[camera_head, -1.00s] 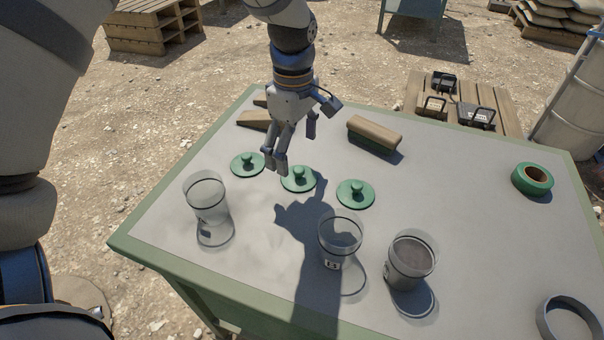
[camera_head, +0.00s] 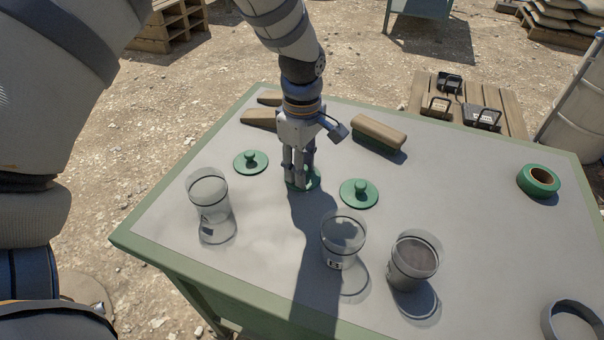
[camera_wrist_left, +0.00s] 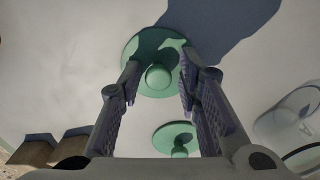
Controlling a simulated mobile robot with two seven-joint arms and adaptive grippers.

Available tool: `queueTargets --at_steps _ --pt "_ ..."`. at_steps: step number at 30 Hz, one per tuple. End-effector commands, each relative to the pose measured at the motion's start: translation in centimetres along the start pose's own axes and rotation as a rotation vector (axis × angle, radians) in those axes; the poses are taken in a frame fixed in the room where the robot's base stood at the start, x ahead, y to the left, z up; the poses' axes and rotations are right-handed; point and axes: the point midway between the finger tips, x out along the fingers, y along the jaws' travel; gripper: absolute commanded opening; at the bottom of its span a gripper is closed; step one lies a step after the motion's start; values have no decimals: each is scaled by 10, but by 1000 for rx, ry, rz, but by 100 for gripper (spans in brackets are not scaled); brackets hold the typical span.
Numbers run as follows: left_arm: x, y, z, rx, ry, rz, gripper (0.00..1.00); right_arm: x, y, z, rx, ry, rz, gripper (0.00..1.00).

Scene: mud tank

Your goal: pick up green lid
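Three round green lids with knobs lie in a row on the table. The middle lid (camera_head: 314,178) is under my left gripper (camera_head: 298,186) and partly hidden by it. The left lid (camera_head: 251,161) and the right lid (camera_head: 359,193) are uncovered. In the left wrist view, the fingers of the left gripper (camera_wrist_left: 158,92) are apart, with the knob of the middle lid (camera_wrist_left: 158,50) between them. A gap shows on both sides of the knob. Another green lid (camera_wrist_left: 174,134) shows lower in that view. My right gripper is not seen.
Three clear cups stand in front of the lids: left (camera_head: 209,197), middle (camera_head: 343,240) and right (camera_head: 413,260). A wooden-backed brush (camera_head: 378,133) and wooden wedges (camera_head: 259,117) lie behind. A green tape roll (camera_head: 538,180) sits at the right. The table (camera_head: 470,190) is clear right of centre.

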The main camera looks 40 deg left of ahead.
Motion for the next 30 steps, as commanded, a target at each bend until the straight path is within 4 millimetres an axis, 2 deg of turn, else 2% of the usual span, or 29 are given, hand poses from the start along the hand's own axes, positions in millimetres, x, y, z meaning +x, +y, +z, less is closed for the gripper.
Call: queueTargets --at_steps 7,20,23,25,30 --pt "3 -1 0 0 0 -4 8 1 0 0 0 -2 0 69" --pt "0 -2 0 0 0 -7 7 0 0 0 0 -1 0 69" --pt "-14 -1 0 -2 0 -3 7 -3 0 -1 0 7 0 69" --pt "-30 0 0 0 1 1 7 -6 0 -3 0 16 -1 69" --pt "-83 -33 15 1 3 12 7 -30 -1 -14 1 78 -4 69"
